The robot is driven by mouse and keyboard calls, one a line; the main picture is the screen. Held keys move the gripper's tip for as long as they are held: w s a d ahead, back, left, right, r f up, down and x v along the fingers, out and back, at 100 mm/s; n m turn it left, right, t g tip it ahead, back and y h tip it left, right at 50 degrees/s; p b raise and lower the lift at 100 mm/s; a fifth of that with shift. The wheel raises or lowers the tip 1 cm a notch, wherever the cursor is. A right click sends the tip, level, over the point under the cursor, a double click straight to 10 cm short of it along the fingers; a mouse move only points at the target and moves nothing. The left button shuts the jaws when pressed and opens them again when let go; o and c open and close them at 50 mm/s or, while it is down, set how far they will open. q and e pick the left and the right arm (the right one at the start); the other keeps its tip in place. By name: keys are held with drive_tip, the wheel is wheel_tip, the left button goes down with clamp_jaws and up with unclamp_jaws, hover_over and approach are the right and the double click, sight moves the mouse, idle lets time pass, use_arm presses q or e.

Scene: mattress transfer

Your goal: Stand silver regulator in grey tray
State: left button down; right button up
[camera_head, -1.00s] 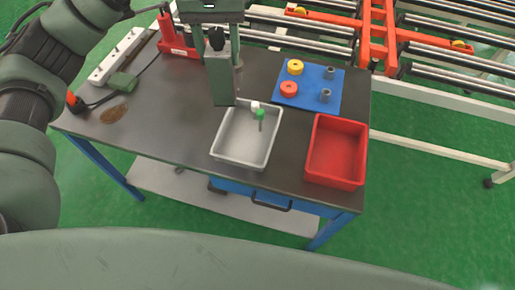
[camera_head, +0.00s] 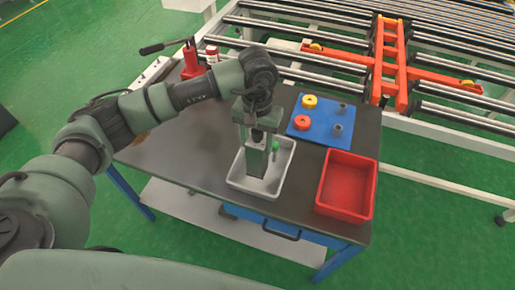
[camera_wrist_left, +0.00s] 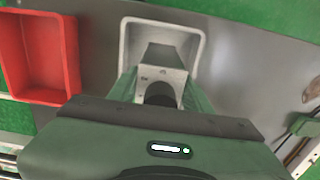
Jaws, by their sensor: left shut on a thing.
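The silver regulator (camera_head: 256,161) is a block with a dark round knob on top. My left gripper (camera_head: 257,150) points down and is shut on it, with the fingers on either side. The regulator is upright over the inside of the grey tray (camera_head: 239,186); I cannot tell whether its base touches the tray floor. In the left wrist view the regulator (camera_wrist_left: 162,62) and its black knob show between the fingers, with the pale tray rim (camera_wrist_left: 193,33) around it. The fingers hide part of the regulator. My right gripper is not in view.
A red bin (camera_head: 346,185) stands to the right. A blue board (camera_head: 322,128) with yellow and red rings and grey posts lies behind. A red jack (camera_head: 191,62) stands at the back left.

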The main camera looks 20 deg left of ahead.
use_arm(q)
drive_tip(key=shift+f+p, duration=0.7)
drive_tip(key=shift+f, duration=1.7)
drive_tip(key=shift+f+b, duration=0.2)
drive_tip(key=shift+b, duration=0.15)
drive_tip(key=c, duration=0.6)
unclamp_jaws()
drive_tip(key=shift+c, duration=0.2)
drive_tip(key=shift+r, duration=0.1)
